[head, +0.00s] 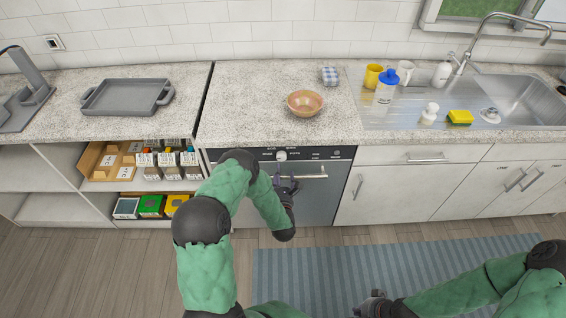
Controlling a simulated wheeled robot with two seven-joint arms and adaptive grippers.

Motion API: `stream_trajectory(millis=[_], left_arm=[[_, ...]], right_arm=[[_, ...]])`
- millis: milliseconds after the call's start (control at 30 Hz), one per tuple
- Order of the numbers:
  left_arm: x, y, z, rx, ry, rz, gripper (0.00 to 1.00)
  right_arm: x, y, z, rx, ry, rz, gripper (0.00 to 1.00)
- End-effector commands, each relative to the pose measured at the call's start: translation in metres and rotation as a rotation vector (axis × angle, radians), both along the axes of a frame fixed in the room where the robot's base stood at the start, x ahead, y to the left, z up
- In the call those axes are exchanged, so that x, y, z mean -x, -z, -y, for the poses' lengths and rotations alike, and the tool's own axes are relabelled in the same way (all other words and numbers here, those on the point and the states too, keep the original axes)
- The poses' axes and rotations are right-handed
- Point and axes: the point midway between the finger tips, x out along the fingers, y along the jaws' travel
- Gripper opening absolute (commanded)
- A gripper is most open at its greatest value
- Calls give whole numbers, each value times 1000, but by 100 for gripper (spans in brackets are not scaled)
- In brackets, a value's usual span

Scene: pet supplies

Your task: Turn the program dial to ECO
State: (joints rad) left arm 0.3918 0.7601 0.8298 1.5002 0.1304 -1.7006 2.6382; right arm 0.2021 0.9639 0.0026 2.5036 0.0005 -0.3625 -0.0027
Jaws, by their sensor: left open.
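The program dial (281,156) is a small pale round knob on the black control panel (330,153) of the built-in dishwasher (318,193). Small white labels sit around the dial and along the panel, too small to read surely, so I cannot tell which program it points to. My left gripper (287,181) is open and empty, in front of the dishwasher just below the dial, apart from it in the picture, and overlaps the left part of the door handle (312,176). My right gripper (372,302) is low over the rug, far from the dishwasher; its fingers are unclear.
The countertop above holds a wooden bowl (305,103) and a checkered block (330,75). A yellow cup (373,76) and a blue-lidded bottle (386,86) stand by the sink (510,98). Open shelves with boxes (151,205) lie left. A striped rug (330,275) covers the floor.

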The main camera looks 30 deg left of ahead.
Motion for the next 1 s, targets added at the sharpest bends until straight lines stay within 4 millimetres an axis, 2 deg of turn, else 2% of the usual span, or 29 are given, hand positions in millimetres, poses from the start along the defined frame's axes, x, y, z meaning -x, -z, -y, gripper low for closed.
stream_trajectory(millis=[200, 400, 833, 1000], left_arm=[[-33, 1, -21, -1, -1, 0, 64], [-53, 1, -33, -1, 0, -1, 64], [-60, 0, -37, -1, 1, -2, 64], [-60, 0, -37, -1, 1, -2, 16]], right_arm=[[0, 8, 0, 0, 0, 0, 0], [0, 11, 0, 0, 0, 0, 0], [0, 12, 0, 0, 1, 1, 0], [0, 12, 0, 0, 0, 1, 0]])
